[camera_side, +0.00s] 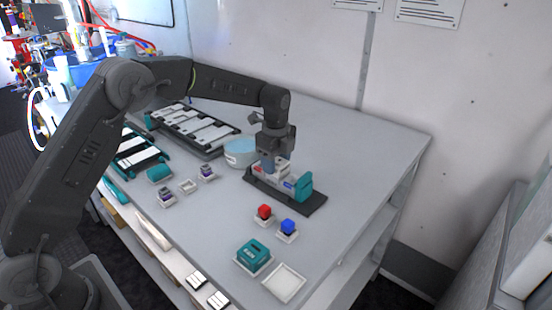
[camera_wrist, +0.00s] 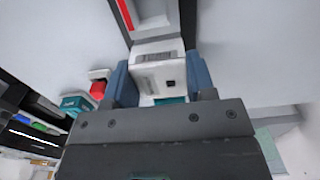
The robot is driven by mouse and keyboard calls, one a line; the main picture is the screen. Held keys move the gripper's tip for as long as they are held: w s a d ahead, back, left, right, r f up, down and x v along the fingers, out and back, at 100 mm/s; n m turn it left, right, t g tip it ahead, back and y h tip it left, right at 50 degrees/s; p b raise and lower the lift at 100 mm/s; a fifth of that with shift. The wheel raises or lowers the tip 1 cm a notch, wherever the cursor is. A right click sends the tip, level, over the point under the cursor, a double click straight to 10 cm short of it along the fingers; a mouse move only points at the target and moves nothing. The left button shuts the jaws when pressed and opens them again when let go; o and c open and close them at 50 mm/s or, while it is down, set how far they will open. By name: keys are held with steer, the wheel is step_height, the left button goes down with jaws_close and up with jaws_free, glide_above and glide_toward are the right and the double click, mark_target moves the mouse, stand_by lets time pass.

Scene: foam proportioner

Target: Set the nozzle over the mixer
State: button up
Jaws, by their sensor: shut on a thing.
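My gripper (camera_side: 268,164) is over the left part of a dark base plate (camera_side: 314,205) and points down. In the wrist view its two blue fingers are shut on a white block (camera_wrist: 158,70), apparently the nozzle, with a grey label and a small black square. The unit on the base plate, apparently the mixer, has a white body with red and blue marks (camera_side: 287,184) and a teal end block (camera_side: 304,186). The fingers hide part of it in the side view. I cannot tell whether the held block touches the unit below.
A round pale-blue-topped tub (camera_side: 240,152) stands close left of the gripper. A long dark rack (camera_side: 195,130) lies behind left. The table's right side is clear.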

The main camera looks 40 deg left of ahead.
steer(key=o, duration=1)
steer(key=shift+o, duration=0.3)
steer(key=o, duration=0.3)
steer(key=shift+r, duration=4)
steer(key=shift+r, duration=0.1)
